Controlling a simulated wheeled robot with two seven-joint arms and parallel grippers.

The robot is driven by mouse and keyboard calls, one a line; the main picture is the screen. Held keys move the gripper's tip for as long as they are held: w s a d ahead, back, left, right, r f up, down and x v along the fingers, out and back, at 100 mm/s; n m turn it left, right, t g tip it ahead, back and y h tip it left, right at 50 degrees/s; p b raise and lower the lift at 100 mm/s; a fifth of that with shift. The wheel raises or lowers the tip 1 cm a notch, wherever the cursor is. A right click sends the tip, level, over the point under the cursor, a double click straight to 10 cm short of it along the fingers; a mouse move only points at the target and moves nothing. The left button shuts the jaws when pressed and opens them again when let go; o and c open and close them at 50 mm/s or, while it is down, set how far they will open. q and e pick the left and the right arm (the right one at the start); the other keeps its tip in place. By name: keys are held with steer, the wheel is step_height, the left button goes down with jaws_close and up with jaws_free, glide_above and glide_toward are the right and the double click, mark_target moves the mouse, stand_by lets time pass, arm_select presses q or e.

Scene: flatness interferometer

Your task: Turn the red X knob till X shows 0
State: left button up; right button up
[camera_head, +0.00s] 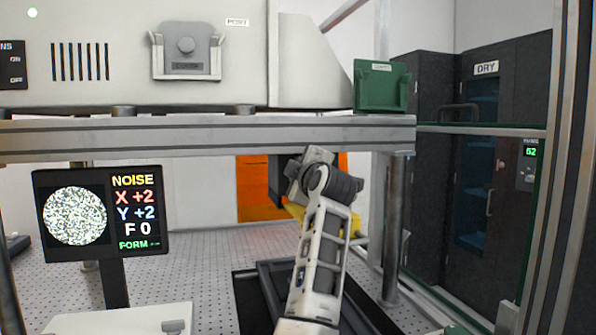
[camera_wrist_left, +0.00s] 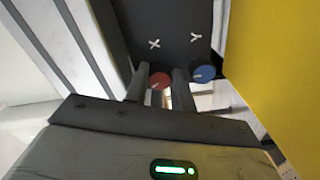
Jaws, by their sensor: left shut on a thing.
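The display (camera_head: 101,213) at left in the head view reads NOISE, X +2, Y +2, F 0, and FORM with a tiny unreadable value. Its round picture is speckled. The red X knob (camera_wrist_left: 159,81) shows in the left wrist view below a white X on a dark panel (camera_wrist_left: 168,28). My left gripper (camera_wrist_left: 160,86) has one finger on each side of the red knob and is shut on it. The blue Y knob (camera_wrist_left: 204,74) is just to the right, outside the fingers. In the head view the knobs and left fingertips are hidden. My right gripper is not in view.
A yellow surface (camera_wrist_left: 270,60) stands close to the right of the blue knob. A grey beam (camera_head: 200,138) crosses above my arm in the head view. A post (camera_head: 396,230) stands to its right. A perforated table (camera_head: 200,270) lies below.

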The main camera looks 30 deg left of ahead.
arm_select(q)
steer(key=shift+f+n, duration=0.1)
steer(key=shift+n, duration=1.5)
steer(key=o, duration=1)
